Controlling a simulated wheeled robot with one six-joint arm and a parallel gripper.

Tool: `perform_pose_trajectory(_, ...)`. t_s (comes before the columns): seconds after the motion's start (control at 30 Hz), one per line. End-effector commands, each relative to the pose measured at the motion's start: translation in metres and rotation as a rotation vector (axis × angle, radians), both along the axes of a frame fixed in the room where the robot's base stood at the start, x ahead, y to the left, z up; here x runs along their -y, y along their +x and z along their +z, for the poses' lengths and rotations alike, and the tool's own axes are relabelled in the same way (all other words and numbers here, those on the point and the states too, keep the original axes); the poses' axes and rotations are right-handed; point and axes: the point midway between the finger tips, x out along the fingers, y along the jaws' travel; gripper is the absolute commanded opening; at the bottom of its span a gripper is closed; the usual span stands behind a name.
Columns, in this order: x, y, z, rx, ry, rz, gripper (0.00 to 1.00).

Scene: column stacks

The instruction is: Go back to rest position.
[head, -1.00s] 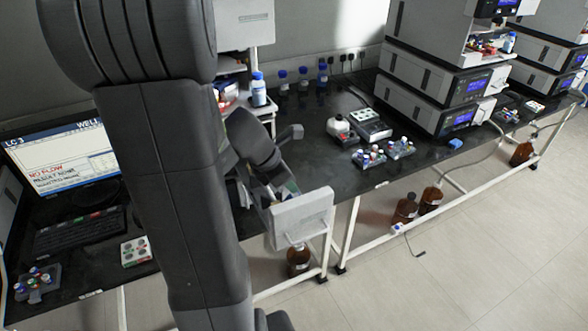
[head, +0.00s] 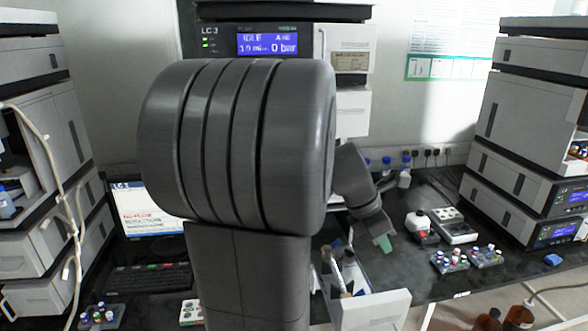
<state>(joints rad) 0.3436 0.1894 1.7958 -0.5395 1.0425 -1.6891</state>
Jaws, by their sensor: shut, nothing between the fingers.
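My gripper (head: 382,242) shows small to the right of my large grey arm link, pointing down with a green tip. It is shut and empty. It hangs above and to the right of an open white drawer (head: 375,309), apart from it as far as I can see. The drawer holds several slim column-like pieces (head: 347,270), some standing tilted. My own arm hides the middle of the bench, part of the LC stack behind it and part of the drawer.
A monitor (head: 143,208) and keyboard (head: 150,278) are left of my arm. Vial racks (head: 450,260) and a white-topped device (head: 418,224) stand on the black bench at right. Instrument stacks (head: 525,130) rise at both sides. Bottles (head: 519,317) stand below the bench.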

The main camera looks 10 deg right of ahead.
Motion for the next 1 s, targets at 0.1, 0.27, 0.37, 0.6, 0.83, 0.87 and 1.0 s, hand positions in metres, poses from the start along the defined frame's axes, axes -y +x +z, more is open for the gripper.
perform_pose_trajectory(0.1, 0.0, 0.0, 0.0, 0.0, 0.0, 0.0, 0.0)
perform_pose_trajectory(0.27, -0.006, 0.0, -0.009, -0.002, 0.001, 0.002, 0.0)
perform_pose_trajectory(0.37, -0.013, -0.001, -0.021, -0.004, 0.001, 0.003, 0.0)
perform_pose_trajectory(0.6, -0.037, -0.001, -0.061, -0.006, 0.001, 0.004, 0.0)
perform_pose_trajectory(0.83, -0.043, -0.003, -0.1, -0.003, 0.0, 0.003, 0.0)
perform_pose_trajectory(0.87, -0.039, -0.002, -0.103, 0.0, -0.001, 0.004, 0.0)
perform_pose_trajectory(1.0, -0.031, 0.0, -0.119, 0.008, -0.004, 0.011, 0.0)
